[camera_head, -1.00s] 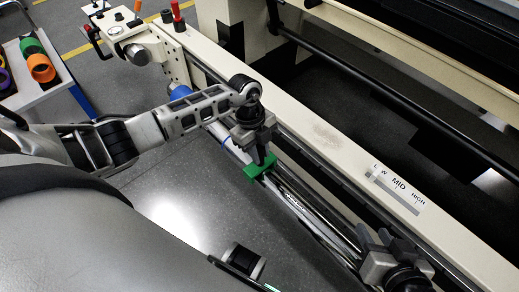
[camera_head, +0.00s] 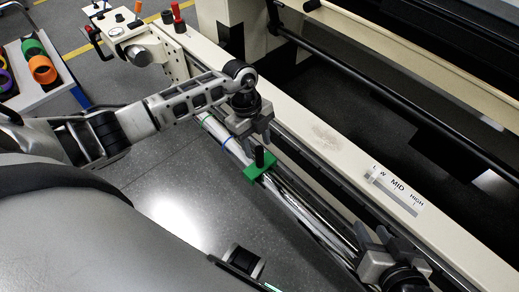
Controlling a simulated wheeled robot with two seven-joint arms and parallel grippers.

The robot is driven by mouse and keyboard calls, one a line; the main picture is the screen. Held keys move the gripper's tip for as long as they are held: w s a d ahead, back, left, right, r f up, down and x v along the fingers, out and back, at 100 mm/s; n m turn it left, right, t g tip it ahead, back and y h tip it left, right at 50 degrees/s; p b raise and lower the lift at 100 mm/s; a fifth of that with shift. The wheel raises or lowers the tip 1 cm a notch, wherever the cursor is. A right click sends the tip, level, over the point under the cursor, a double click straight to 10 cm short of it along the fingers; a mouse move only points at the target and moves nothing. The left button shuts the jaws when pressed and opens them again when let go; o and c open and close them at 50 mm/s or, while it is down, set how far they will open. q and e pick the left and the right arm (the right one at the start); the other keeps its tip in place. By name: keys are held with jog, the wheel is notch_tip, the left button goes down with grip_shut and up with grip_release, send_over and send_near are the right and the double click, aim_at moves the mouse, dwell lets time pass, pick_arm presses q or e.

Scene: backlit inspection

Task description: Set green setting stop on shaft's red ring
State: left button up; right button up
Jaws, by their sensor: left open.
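The green setting stop (camera_head: 254,173) sits on the bright metal shaft (camera_head: 300,212), with its black knob (camera_head: 259,157) upright. My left gripper (camera_head: 255,142) is open and empty, just behind and above the stop, its fingers apart from the knob. A blue ring (camera_head: 227,140) shows on the shaft, up and left of the stop. I cannot make out a red ring on the shaft. My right gripper (camera_head: 373,236) is at the lower right near the shaft's near end. Its fingertips show apart, but whether it holds the shaft there is unclear.
A cream machine rail (camera_head: 325,135) runs alongside the shaft, with a LOW-MID-HIGH label (camera_head: 397,188). A dark bar (camera_head: 400,100) lies beyond it. A cart (camera_head: 35,90) with coloured rings stands at far left. Open floor lies left of the shaft.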

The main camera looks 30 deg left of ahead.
pick_arm(q)
jog(key=s+p+v, duration=0.1)
jog(key=p+v, duration=0.1)
jog(key=v, duration=0.9)
jog(key=shift+w+r+p, duration=0.3)
jog(key=shift+w+r, duration=0.1)
jog(key=shift+r, duration=0.05)
pick_arm(e)
jog(key=r, duration=0.1)
jog(key=d+r, duration=0.1)
jog(key=shift+s+d+r, duration=0.1)
jog(key=shift+s+r, duration=0.2)
jog(key=shift+r, duration=0.05)
